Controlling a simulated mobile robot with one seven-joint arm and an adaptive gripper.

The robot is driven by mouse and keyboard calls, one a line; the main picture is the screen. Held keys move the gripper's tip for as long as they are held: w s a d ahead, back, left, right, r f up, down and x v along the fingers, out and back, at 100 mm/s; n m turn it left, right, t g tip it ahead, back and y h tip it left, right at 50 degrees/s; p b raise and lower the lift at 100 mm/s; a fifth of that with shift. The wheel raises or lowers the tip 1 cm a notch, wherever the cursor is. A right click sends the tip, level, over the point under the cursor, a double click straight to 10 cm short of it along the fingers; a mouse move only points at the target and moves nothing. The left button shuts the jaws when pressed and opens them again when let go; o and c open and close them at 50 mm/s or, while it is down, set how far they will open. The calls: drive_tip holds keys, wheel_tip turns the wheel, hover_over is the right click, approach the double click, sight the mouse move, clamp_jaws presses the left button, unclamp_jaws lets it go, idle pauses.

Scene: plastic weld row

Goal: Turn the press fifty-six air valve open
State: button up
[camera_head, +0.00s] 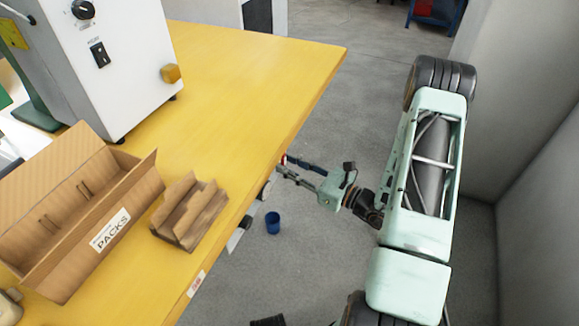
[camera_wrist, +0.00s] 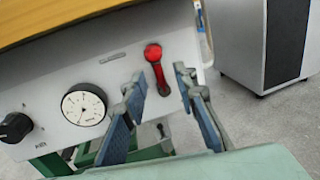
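The air valve has a red lever handle (camera_wrist: 156,66) on a light grey panel under the yellow bench top. The lever hangs down from its round red head, slightly tilted in the wrist view. My gripper (camera_wrist: 160,82) is open, with one blue-padded finger on each side of the lever and nothing clamped. I cannot tell whether either finger touches it. In the head view my gripper (camera_head: 283,166) is at the bench's right edge, which hides most of the panel.
Left of the valve are a round white gauge (camera_wrist: 84,104) and a black knob (camera_wrist: 15,127). A grey cabinet (camera_wrist: 250,45) stands to the right. The yellow bench (camera_head: 255,80) carries a white machine (camera_head: 120,60) and cardboard boxes (camera_head: 85,235). A blue cup (camera_head: 272,223) is on the floor.

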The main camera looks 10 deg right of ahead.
drive_tip(key=shift+w+a, duration=0.1)
drive_tip(key=shift+w, duration=0.05)
drive_tip(key=shift+c, duration=0.4)
clamp_jaws()
drive_tip(key=shift+r+m+p, duration=0.1)
drive_tip(key=shift+m+p, duration=0.2)
drive_tip(key=m+g+p, duration=0.1)
drive_tip(key=m+p, duration=0.2)
drive_tip(key=m, duration=0.2)
drive_tip(key=w+d+f+m+g+p, duration=0.1)
drive_tip(key=m+p, duration=0.2)
drive_tip(key=m, duration=0.2)
drive_tip(key=w+f+m+g+p, duration=0.1)
drive_tip(key=m+g+p, duration=0.1)
drive_tip(key=m, duration=0.3)
drive_tip(key=shift+d+y+p, duration=0.25)
drive_tip(key=shift+y+p, duration=0.05)
drive_tip(key=shift+p, duration=0.35)
